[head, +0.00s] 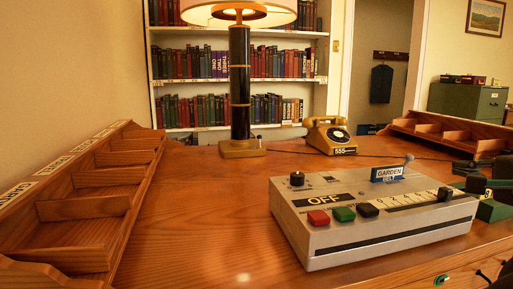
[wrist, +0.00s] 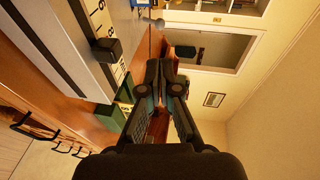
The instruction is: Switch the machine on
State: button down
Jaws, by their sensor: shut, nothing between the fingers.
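The machine (head: 375,235) is a pale grey box on the desk with OFF on its front label (head: 324,201). Its top has a red button (head: 318,217), a green button (head: 343,213), a black button (head: 368,209), a black knob (head: 297,179) and a small lever (head: 408,160). A black slider knob (head: 445,194) sits by a numbered scale at its right end; it also shows in the wrist view (wrist: 106,50). My gripper (head: 476,178) is at the right edge of the head view, beside the machine's right end. In the wrist view its fingers (wrist: 160,78) are together and empty.
A blue GARDEN BELT sign (head: 387,174) stands on the machine's back edge. A lamp (head: 239,90) and a yellow telephone (head: 330,136) stand behind. Wooden trays (head: 85,195) line the left side. A green object (head: 494,210) is below my gripper. Desk left of the machine is clear.

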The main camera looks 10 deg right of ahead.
aim_at(412, 156)
jog(key=p+x, duration=0.1)
jog(key=x, duration=1.3)
jog(key=shift+r+p, duration=0.2)
jog(key=shift+p, duration=0.1)
jog(key=shift+w+r+g+p, duration=0.1)
jog(key=shift+w+g+p, duration=0.05)
jog(key=shift+g+p, duration=0.2)
